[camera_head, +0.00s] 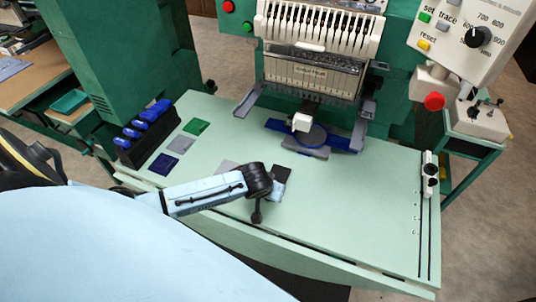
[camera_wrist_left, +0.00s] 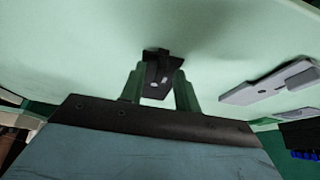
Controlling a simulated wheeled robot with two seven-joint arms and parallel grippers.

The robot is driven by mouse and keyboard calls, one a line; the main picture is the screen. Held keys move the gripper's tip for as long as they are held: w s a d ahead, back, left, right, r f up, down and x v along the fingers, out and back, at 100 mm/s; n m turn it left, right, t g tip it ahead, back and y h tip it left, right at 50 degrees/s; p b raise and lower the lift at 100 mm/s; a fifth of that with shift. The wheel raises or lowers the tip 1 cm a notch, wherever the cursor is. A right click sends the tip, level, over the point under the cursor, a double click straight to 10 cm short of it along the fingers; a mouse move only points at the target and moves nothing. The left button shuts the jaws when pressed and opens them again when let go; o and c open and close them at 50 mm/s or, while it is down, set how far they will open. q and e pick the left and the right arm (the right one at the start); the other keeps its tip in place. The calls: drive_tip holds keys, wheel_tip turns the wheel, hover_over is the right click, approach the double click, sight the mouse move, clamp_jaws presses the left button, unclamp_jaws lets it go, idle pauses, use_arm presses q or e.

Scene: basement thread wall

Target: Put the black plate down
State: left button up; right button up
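The black plate (camera_head: 281,173) shows in the head view as a small dark piece at the end of my left gripper (camera_head: 276,185), over the middle front of the pale green table. In the left wrist view the black plate (camera_wrist_left: 160,78) sits between the two green fingers of my left gripper (camera_wrist_left: 161,80), which look closed on its sides. The plate is over or on the table; I cannot tell if it touches. The gripper's body hides part of the area in the head view. My right gripper is not in view.
A grey plate (camera_head: 227,167) lies left of the gripper. Green (camera_head: 196,127), grey (camera_head: 181,144) and blue (camera_head: 161,165) plates lie by a black rack (camera_head: 150,140) with blue pieces. The embroidery machine (camera_head: 315,75) stands behind. The table's right half (camera_head: 365,210) is mostly clear.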

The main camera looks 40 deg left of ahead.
use_arm(q)
drive_tip(key=shift+r, duration=0.1)
drive_tip(key=p+v, duration=0.2)
drive_tip(key=v, duration=1)
drive_tip(key=shift+p, duration=0.4)
